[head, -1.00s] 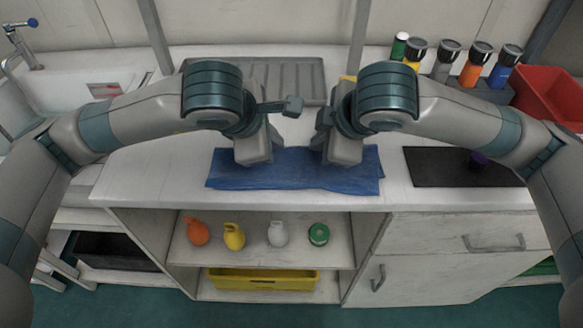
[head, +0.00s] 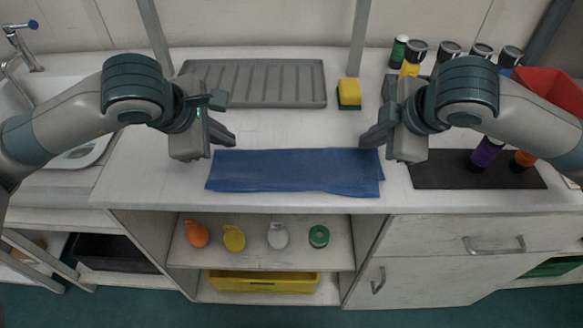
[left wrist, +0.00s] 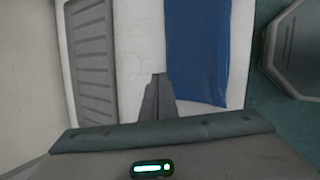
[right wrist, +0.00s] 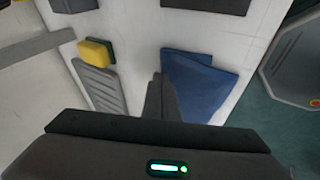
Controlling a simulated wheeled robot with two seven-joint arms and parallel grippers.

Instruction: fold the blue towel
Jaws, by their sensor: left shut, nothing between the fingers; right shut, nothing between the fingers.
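The blue towel (head: 295,171) lies flat on the white counter near its front edge, as a long narrow strip with slightly uneven layers at its right end. It also shows in the left wrist view (left wrist: 197,50) and the right wrist view (right wrist: 200,85). My left gripper (head: 230,138) is shut and empty, above the counter just beyond the towel's left end. My right gripper (head: 366,140) is shut and empty, above the counter near the towel's right back corner. Neither gripper holds the towel.
A grey ribbed tray (head: 255,84) lies behind the towel. A yellow sponge (head: 349,94) stands right of it. A dark mat (head: 440,170) with a purple-banded bottle (head: 486,153) and an orange one (head: 523,160) is at right. A red bin (head: 550,88) stands at the back right.

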